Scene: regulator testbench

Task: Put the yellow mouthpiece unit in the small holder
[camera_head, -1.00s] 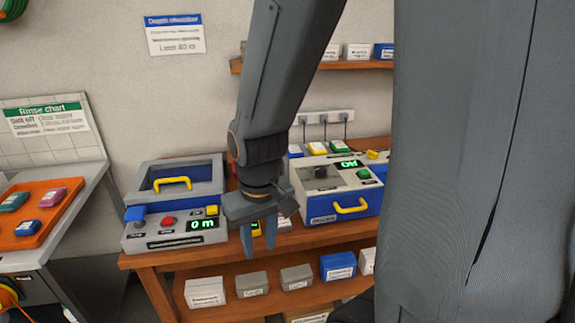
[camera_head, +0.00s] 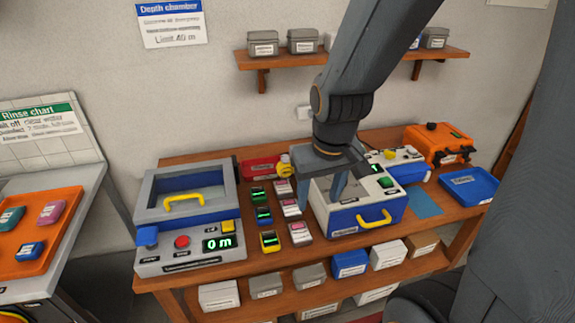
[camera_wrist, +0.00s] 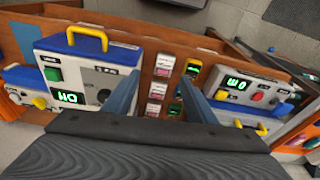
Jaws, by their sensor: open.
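A small yellow unit with a green lit display (camera_head: 269,241) lies on the bench at the front of a column of similar units. It also shows in the wrist view (camera_wrist: 193,68). I take it for the yellow mouthpiece unit, but cannot be sure. Beside it is a row of small pale pieces with pink labels (camera_head: 299,232). I cannot tell whether one of them is the small holder. Nothing shows between the fingers.
The grey depth chamber (camera_head: 188,210) stands left and the white-and-blue box (camera_head: 345,217) right of the units. A red tray (camera_head: 258,168) lies behind. An orange case (camera_head: 438,146) and blue tray (camera_head: 468,187) are farther right. The lower shelf holds several small boxes.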

